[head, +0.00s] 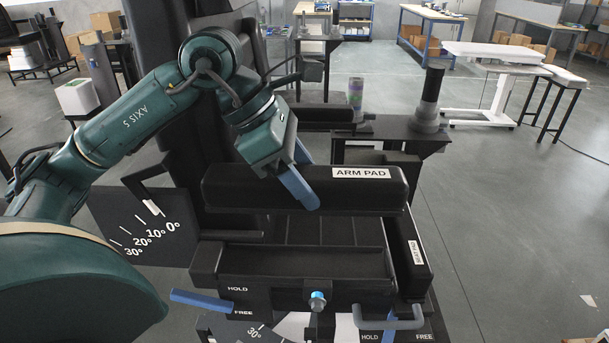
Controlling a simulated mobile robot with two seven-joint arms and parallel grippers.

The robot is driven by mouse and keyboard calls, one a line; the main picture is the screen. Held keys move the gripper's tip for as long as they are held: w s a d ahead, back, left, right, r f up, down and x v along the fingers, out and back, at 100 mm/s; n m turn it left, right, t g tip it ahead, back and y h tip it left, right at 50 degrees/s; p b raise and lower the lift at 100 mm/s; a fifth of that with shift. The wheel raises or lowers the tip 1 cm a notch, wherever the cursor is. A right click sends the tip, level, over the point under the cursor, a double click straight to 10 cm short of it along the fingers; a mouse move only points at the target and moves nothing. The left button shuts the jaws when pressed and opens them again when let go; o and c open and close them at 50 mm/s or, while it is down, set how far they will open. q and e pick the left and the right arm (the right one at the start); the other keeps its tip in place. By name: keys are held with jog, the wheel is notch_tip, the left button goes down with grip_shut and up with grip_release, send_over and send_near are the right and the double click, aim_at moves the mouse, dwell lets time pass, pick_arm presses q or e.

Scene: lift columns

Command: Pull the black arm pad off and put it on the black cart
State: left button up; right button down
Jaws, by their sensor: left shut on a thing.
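The black arm pad (375,190), a long padded bar with a white "ARM PAD" label, lies across the front of a black machine. My left gripper (304,180) reaches it from above left. One blue finger lies against the near face of the pad, the other is partly hidden behind it. The gripper is shut on the pad. A second pad (409,228) with a white label runs along the machine's right side. I cannot tell for certain which thing is the black cart; a black frame (437,137) stands just behind. My right gripper is not in view.
Blue levers (202,300) (388,323) sit by HOLD and FREE marks at the machine's front. An angle dial plate (147,228) stands at left. A dark cylinder (432,88) and a patterned can (355,92) stand behind. Open floor (510,220) lies at right.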

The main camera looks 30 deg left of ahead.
aim_at(319, 172)
pick_arm(q)
jog(key=shift+r+p, duration=1.3)
jog(key=shift+r, duration=0.5)
